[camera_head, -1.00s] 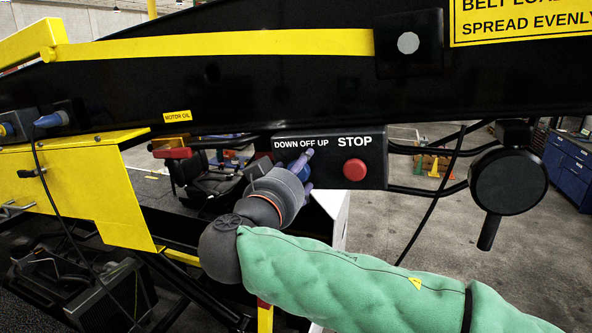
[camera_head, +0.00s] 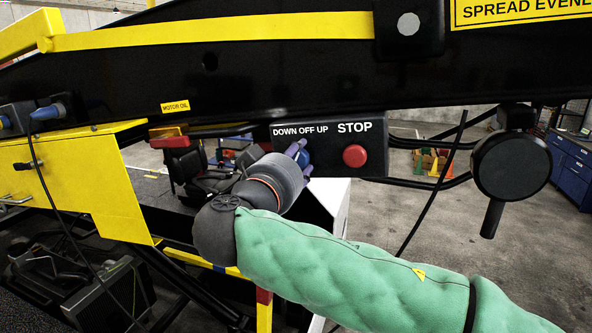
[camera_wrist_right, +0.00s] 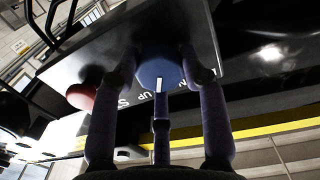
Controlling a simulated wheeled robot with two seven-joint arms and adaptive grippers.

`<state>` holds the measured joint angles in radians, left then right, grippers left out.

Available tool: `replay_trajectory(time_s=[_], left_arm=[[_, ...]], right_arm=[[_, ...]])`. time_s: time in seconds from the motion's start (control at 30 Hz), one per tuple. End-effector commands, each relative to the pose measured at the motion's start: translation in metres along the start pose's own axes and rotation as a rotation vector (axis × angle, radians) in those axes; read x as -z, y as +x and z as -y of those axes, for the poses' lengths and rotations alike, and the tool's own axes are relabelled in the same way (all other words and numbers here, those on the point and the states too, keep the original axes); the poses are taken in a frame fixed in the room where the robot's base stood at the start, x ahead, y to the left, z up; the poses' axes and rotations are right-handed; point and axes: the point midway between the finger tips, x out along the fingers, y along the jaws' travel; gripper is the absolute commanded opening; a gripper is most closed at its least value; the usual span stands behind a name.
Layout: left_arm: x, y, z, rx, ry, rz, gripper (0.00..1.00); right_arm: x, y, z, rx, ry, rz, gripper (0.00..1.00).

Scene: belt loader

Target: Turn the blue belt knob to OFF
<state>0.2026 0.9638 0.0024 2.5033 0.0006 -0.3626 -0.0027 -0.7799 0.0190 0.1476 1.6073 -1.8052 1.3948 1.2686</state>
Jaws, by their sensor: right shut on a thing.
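The blue belt knob (camera_head: 305,157) sits on the black control panel (camera_head: 330,165), below the words DOWN OFF UP. My right gripper (camera_head: 302,161) is shut on the knob, with its purple fingers on either side; in the head view they hide most of it. In the right wrist view the round knob (camera_wrist_right: 158,68) lies between the fingertips of the gripper (camera_wrist_right: 160,68). A white mark on the knob's edge faces the lettering; the letters UP show close by. Fingers hide other lettering, so I cannot tell the exact setting. My left gripper is out of view.
A red STOP button (camera_head: 355,156) is just right of the knob, and also shows in the wrist view (camera_wrist_right: 82,96). A black round part with a handle (camera_head: 511,166) hangs farther right. The black loader beam (camera_head: 250,75) runs above the panel.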

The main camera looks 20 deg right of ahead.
Motion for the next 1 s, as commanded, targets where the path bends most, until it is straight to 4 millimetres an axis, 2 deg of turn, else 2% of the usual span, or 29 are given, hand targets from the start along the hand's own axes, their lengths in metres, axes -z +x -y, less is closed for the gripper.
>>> replay_trajectory(time_s=[0.03,0.2,0.5,1.0], left_arm=[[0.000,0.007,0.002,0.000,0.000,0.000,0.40],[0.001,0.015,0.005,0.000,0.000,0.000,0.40],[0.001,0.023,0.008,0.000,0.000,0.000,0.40],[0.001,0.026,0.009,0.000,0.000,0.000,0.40]], right_arm=[[0.003,0.000,-0.002,-0.001,-0.030,-0.011,0.11],[0.004,0.000,-0.002,-0.002,-0.176,-0.012,0.11],[0.006,0.000,-0.001,-0.002,-0.389,-0.013,0.11],[0.007,0.000,-0.001,-0.002,-0.522,-0.014,0.11]])
